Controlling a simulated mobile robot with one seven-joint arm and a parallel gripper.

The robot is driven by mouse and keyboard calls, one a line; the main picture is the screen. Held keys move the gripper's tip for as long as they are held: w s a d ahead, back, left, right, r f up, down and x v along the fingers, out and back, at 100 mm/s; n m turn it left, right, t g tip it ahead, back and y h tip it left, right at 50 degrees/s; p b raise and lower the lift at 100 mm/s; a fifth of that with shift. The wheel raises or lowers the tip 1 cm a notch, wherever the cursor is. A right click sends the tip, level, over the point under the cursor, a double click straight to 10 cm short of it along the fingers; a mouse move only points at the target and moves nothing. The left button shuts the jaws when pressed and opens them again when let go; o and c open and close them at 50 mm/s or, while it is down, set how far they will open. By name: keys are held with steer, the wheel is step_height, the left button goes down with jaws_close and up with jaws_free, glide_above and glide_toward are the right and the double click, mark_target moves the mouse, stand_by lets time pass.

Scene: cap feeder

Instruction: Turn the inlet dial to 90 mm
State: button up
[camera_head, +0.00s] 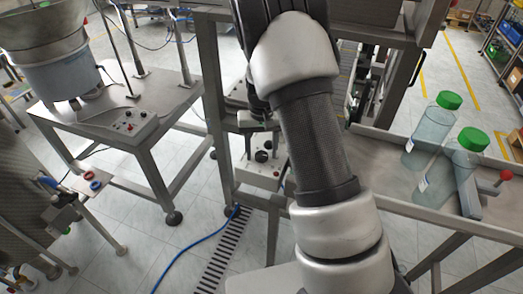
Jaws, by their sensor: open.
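A black round dial (261,156) sits on a pale grey control box (258,178) at the frame of the middle machine. A second small dark knob shows close by it on the same box. I cannot read any scale or mark on the dial at this size. My gripper (259,127) is just above and behind the dial in the picture, pointing down. It is open and holds nothing that I can see. My arm hides the machine to the right of the box and part of the gripper.
A bowl feeder (55,60) and a small control box (128,126) are on the left table. A blue hose (190,246) crosses the floor.

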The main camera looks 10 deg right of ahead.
steer(key=shift+c, duration=0.4)
steer(key=c, duration=1)
steer(key=shift+m, duration=0.3)
steer(key=m, duration=0.3)
steer(key=shift+m, duration=0.3)
steer(key=m, duration=0.3)
steer(key=shift+m, duration=0.4)
steer(key=m, duration=0.3)
steer(key=shift+m+p, duration=0.6)
steer(key=shift+m, duration=1.2)
